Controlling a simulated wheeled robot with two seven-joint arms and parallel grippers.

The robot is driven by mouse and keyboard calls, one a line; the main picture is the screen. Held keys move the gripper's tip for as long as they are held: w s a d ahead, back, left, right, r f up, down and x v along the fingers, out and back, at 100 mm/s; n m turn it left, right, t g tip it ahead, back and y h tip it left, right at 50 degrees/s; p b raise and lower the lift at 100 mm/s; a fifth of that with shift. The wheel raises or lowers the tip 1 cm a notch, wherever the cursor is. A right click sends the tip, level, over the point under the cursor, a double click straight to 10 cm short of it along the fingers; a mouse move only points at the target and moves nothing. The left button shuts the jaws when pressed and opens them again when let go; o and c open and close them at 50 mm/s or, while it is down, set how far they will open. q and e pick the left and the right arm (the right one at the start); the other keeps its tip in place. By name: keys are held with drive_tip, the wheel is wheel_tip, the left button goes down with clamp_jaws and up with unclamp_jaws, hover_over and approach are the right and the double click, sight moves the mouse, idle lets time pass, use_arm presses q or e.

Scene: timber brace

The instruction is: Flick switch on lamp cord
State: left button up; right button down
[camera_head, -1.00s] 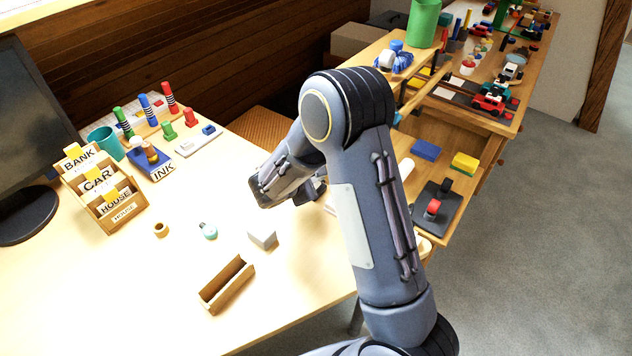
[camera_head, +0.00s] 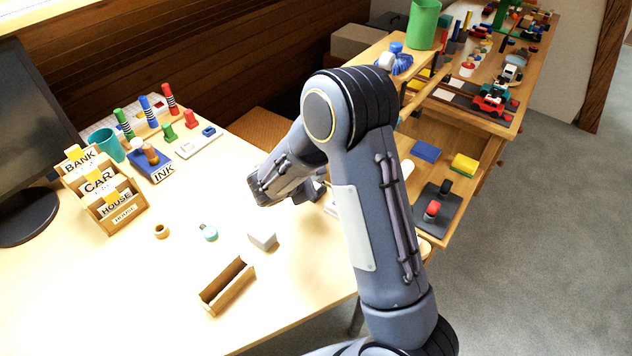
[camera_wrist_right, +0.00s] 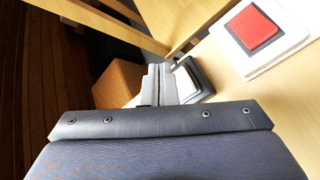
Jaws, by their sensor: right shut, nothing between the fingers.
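My right gripper (camera_wrist_right: 162,85) is shut and empty; its pale grey fingertips show in the right wrist view. Just to their right is a small dark block with a white top (camera_wrist_right: 188,80), which may be the cord switch. The fingertips overlap its left edge in that view; I cannot tell whether they touch it. In the head view my right arm hides most of this spot at the desk's right edge. I cannot make out the lamp or its cord. My left gripper is not in view.
A red pad on a white base (camera_wrist_right: 252,28) lies near the fingers. On the desk (camera_head: 90,290) are a wooden trough (camera_head: 227,287), a white block (camera_head: 262,241), a card rack (camera_head: 122,215) and an ink pad (camera_head: 163,171). The desk's front left is clear.

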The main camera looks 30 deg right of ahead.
drive_tip(key=shift+s+a+r+p, duration=0.1)
drive_tip(key=shift+a+r+p, duration=0.1)
drive_tip(key=shift+r+p, duration=0.85)
drive_tip(key=shift+s+a+r+p, duration=0.15)
drive_tip(key=shift+r+p, duration=0.35)
drive_tip(key=shift+r, duration=1)
drive_tip(key=shift+w, duration=0.1)
drive_tip(key=shift+f, duration=0.1)
drive_tip(key=s+d+r+m+g+y, duration=0.1)
drive_tip(key=s+r+m+g+y, duration=0.2)
drive_tip(key=s, duration=0.4)
drive_tip(key=s+d+r+m+y, duration=0.1)
drive_tip(key=s+r+m+y, duration=0.15)
drive_tip(key=s+m, duration=0.35)
drive_tip(key=s+a+r+m+t+y, duration=0.1)
drive_tip(key=s+a+r+m+y, duration=0.2)
drive_tip(key=s+a, duration=0.3)
drive_tip(key=s+a+r+m+t+y+p, duration=0.1)
drive_tip(key=s+a+r+m+y, duration=0.3)
drive_tip(key=s, duration=0.5)
drive_tip(key=shift+s+a+r+t+y, duration=0.25)
drive_tip(key=shift+a+t+y, duration=0.2)
drive_tip(key=shift+a+t, duration=0.5)
